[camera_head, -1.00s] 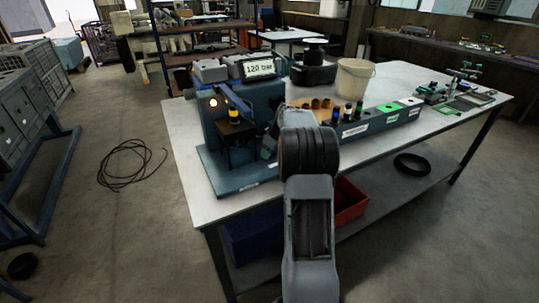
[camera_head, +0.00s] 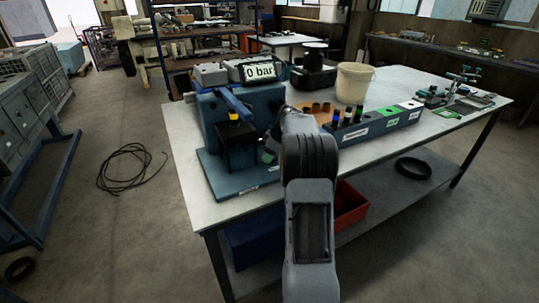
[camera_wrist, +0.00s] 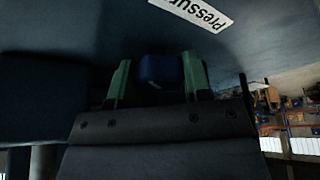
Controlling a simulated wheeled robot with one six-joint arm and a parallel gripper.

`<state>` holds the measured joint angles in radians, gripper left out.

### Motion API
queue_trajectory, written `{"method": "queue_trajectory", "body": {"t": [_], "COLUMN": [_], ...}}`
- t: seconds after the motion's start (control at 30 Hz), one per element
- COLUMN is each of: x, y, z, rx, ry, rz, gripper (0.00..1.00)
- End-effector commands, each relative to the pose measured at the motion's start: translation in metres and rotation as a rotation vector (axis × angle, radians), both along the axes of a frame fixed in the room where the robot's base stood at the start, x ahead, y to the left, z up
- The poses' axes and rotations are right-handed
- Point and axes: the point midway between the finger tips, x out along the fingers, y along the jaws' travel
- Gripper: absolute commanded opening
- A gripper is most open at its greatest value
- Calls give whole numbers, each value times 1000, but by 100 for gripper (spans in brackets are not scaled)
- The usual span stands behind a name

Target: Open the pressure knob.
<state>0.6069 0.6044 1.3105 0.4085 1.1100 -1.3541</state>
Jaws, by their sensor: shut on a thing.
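The pressure knob (camera_wrist: 160,68) is a dark blue block under a white label (camera_wrist: 193,12) on the blue test stand. The label's readable part says "Pressur". My gripper (camera_wrist: 157,76) has its green fingers on both sides of the knob and is shut on it. In the head view, my arm hides the knob, and only a bit of my gripper (camera_head: 268,156) shows beside the test stand (camera_head: 262,105). The display (camera_head: 260,71) on top of the stand reads "0 bar".
The stand is on a workbench (camera_head: 310,200). A cream bucket (camera_head: 354,82) and a long rack (camera_head: 375,126) with coloured sections are to the right. A red bin (camera_head: 350,205) is on the lower shelf. A coiled cable (camera_head: 130,165) lies on the floor at left.

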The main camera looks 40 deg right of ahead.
Motion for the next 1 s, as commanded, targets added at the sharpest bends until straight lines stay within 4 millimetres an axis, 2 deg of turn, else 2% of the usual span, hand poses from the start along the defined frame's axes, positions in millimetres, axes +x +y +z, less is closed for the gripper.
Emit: {"method": "queue_trajectory", "body": {"t": [0.03,0.07,0.3,0.67,0.87,1.0], "x": [0,0,0,0,0,0], "y": [0,0,0,0,1,1], "z": [0,0,0,1,3,5], "rx": [-1,-1,-1,-1,-1,-1], "ry": [0,0,1,-1,0,1], "rz": [0,0,-1,-33,-215,-405], "gripper": [21,46,69,69,69,69]}}
